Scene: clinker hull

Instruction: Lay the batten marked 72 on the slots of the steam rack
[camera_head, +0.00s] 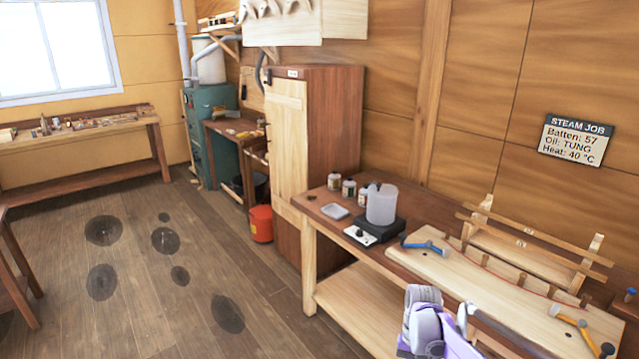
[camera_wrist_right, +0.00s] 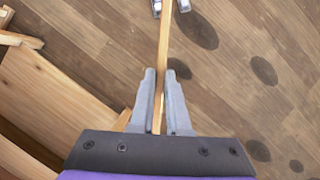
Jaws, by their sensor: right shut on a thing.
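My right gripper (camera_wrist_right: 160,76) is shut on a long, thin wooden batten (camera_wrist_right: 164,42) in the right wrist view. The batten runs up between the fingers to the top edge, above the floor; no number is readable on it. Two grey tips at the top edge flank the batten and look like my left gripper (camera_wrist_right: 170,6); its jaws are mostly cut off. In the head view, a wooden rack with uprights (camera_head: 592,254) stands at the back of the right bench. Two battens (camera_head: 545,238) with small, unreadable labels lie across it, one above the other.
The right bench (camera_head: 335,229) carries a hot plate (camera_head: 373,232) with a translucent pot (camera_head: 381,204), jars, a blue-handled tool (camera_head: 424,247), a curved form and a yellow-handled hammer (camera_head: 575,322). Part of my arm covers the bench front.

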